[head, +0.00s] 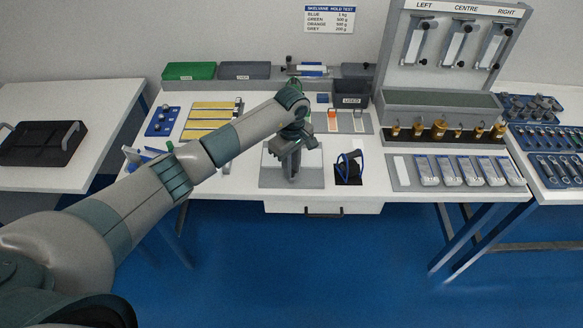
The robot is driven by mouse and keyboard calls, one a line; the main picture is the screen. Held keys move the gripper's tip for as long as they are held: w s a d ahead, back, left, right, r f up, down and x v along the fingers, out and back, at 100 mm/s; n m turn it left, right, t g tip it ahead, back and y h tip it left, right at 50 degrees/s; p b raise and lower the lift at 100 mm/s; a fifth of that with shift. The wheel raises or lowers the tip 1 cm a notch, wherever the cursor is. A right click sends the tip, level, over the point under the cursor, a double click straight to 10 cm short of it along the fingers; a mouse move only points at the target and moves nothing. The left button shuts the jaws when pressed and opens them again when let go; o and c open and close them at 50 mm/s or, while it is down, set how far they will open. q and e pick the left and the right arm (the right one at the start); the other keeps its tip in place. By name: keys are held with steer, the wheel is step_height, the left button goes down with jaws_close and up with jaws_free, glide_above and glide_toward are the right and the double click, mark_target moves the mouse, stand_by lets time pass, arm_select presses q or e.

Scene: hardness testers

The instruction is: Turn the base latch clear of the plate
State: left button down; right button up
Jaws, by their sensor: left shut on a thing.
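My left arm reaches in from the left across the table (230,185). My left gripper (292,172) points down over a grey base with a pale plate (311,160), near the table's front edge. Its fingers are shut on a small part there, which looks to be the base latch; the fingers cover it, so its angle to the plate cannot be told. My right gripper is not in view.
A blue-and-black device (348,166) stands on a dark mat just right of the plate. Yellow strips (210,118) lie left behind my forearm. Brass weights (438,129) and clear-lidded boxes (453,171) stand to the right, below the tester panel (440,75).

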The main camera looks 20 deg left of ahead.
arm_select(q)
steer(key=shift+w+f+b, duration=0.1)
steer(key=shift+f+b, duration=0.05)
steer(key=shift+b, duration=0.45)
steer(key=n+b, duration=0.4)
steer(key=b, duration=0.2)
steer(key=shift+f, duration=0.1)
steer(key=n+b, duration=0.2)
steer(key=n, duration=0.1)
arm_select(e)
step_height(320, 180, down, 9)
arm_select(q)
steer(key=n+b, duration=0.2)
steer(key=n, duration=0.1)
steer(key=shift+n, duration=0.4)
steer(key=n+b, duration=0.3)
steer(key=n, duration=0.2)
steer(key=shift+r, duration=0.2)
steer(key=shift+r+n, duration=0.1)
steer(key=shift+n, duration=0.6)
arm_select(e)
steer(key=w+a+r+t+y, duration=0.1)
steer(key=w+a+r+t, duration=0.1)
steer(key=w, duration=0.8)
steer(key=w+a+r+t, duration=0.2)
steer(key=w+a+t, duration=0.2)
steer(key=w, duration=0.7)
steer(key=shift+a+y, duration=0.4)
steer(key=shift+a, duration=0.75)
